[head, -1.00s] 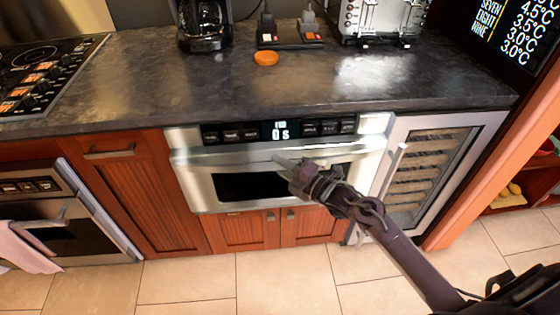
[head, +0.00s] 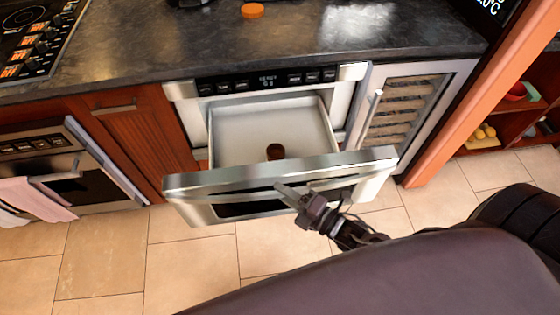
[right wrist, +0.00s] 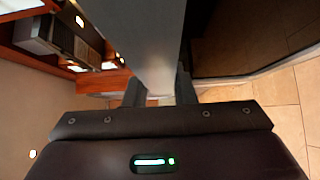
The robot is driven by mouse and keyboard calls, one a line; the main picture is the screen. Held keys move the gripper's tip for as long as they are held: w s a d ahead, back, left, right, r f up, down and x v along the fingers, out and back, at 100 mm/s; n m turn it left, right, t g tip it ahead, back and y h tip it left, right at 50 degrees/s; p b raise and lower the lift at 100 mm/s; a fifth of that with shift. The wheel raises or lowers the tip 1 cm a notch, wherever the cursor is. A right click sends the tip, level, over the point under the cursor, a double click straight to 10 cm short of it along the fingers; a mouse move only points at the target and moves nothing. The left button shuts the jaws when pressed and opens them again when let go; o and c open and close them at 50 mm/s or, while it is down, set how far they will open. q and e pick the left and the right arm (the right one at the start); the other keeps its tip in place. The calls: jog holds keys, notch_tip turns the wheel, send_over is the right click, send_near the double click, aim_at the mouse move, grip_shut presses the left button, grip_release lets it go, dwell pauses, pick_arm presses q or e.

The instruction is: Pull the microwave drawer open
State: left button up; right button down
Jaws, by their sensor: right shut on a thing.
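The microwave drawer (head: 192,183) is a silver front with a dark window, set under the counter. It stands pulled well out, and its pale inside (head: 240,130) shows from above. A small brown round thing (head: 275,151) sits inside near the front. My right gripper (head: 283,190) is at the drawer's front, shut on the drawer handle (head: 240,188). In the right wrist view, the grey handle bar (right wrist: 145,40) runs between the two fingers (right wrist: 158,90). My left gripper is not in view.
The dark countertop (head: 150,50) runs above the drawer, with an orange disc (head: 253,10) on it. A wine cooler (head: 412,115) is on the right. An oven (head: 60,180) with a pink towel (head: 35,198) is on the left. The tiled floor in front is clear.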

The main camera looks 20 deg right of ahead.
jog(key=s+a+p, duration=0.1)
jog(key=s, duration=0.5)
jog(key=shift+s+a+p, duration=0.25)
jog(key=shift+p, duration=0.05)
jog(key=c, duration=1.2)
grip_release()
jog(key=v, duration=0.7)
jog(key=shift+s+d+b, duration=0.2)
jog(key=shift+s+b, duration=0.15)
jog(key=shift+b, duration=0.1)
